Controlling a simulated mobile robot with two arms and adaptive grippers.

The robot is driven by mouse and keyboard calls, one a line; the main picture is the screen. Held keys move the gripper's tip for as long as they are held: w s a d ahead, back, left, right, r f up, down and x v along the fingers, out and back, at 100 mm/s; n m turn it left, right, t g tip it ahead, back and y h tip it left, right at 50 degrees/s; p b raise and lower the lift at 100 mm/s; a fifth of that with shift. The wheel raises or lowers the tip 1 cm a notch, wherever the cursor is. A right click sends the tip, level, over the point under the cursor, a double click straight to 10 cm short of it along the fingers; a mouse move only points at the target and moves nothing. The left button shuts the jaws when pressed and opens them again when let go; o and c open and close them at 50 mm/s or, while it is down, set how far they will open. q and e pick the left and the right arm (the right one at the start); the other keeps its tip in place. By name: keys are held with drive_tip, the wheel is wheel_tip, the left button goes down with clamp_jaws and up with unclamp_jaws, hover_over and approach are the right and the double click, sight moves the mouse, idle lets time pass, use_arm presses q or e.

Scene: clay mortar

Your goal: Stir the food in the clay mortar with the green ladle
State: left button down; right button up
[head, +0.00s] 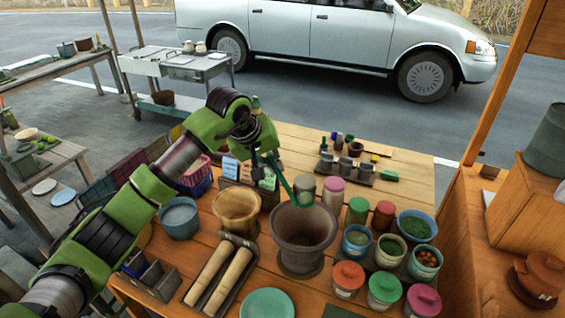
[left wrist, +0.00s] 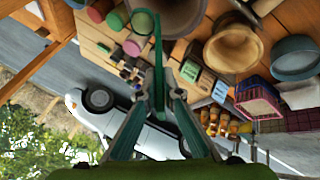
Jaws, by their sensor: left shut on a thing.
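The clay mortar (head: 301,262) is a deep grey-brown pot standing on the wooden table. Its inside looks dark and I cannot make out food in it. My left gripper (head: 268,158) is shut on the green ladle (head: 286,182), behind and above the mortar. The ladle slants down to the right, its lower end by the mortar's far rim; I cannot tell whether it touches or is inside. In the left wrist view the ladle (left wrist: 158,55) stands between the fingers (left wrist: 158,105), with the mortar (left wrist: 178,14) at the top edge. My right gripper is out of view.
A tan bowl (head: 238,207) stands left of the mortar, with a tray of two tan rolls (head: 221,277) in front of it. Lidded jars (head: 348,275) and bowls crowd the right side. A green plate (head: 267,304) lies at the front.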

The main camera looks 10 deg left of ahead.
use_arm(q)
drive_tip(key=s+a+f+n+t+h+b, duration=0.1)
drive_tip(key=a+f+h+b, duration=0.3)
drive_tip(key=b, duration=0.8)
drive_tip(key=a+f+n+t+h+b, duration=0.1)
drive_tip(key=a+f+t+h+b, duration=0.1)
drive_tip(key=f+h+b, duration=0.3)
drive_tip(key=shift+s+a+f+n+t+h+b, duration=0.35)
drive_tip(key=shift+a+f+b, duration=0.55)
drive_tip(key=shift+f+b, duration=1.9)
drive_tip(key=shift+r+b, duration=0.85)
drive_tip(key=shift+r, duration=0.05)
